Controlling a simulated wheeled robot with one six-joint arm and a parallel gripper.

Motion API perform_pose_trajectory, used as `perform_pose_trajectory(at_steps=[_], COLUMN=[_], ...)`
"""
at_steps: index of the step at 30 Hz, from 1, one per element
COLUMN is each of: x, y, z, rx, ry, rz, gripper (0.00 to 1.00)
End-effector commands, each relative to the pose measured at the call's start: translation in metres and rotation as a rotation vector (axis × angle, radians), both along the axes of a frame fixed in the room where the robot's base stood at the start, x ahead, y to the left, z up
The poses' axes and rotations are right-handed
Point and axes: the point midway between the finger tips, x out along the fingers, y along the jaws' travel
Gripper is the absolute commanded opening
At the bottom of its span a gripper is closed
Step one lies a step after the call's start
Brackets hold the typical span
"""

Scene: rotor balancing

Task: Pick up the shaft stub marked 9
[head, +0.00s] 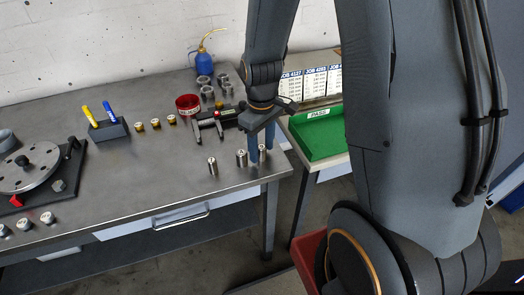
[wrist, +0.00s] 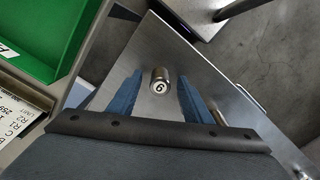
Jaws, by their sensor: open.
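The shaft stub (wrist: 159,86) is a small upright metal cylinder near the table's corner. Its pale top bears one dark digit, 9 or 6 depending on which way up it is read. My gripper (wrist: 160,78) is open, with a blue finger on each side of this stub and a visible gap to both. In the head view my gripper (head: 261,152) points down over the rightmost stub (head: 262,149), partly hidden by the fingers. Two more stubs, a middle one (head: 241,159) and a left one (head: 212,167), stand to its left.
Another stub (wrist: 219,118) shows partly beside the right finger in the wrist view. The metal table (head: 150,180) ends close by. A green tray (head: 320,148) stands to the right. A black fixture (head: 228,117) and a red container (head: 188,106) lie behind.

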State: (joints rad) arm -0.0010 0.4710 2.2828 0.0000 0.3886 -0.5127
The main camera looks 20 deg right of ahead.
Motion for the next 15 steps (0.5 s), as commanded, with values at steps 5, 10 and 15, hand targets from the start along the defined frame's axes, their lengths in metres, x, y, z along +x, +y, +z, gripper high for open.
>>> perform_pose_trajectory(at_steps=[5,10,15], x=[-0.0003,0.0000,0.0000], y=[-0.0001,-0.0001,-0.0001], z=[-0.0093,-0.0098,-0.0096], rx=[0.000,0.000,0.000], ry=[0.000,-0.001,-0.001], rz=[-0.001,-0.001,-0.001], gripper=[0.45,0.45,0.25])
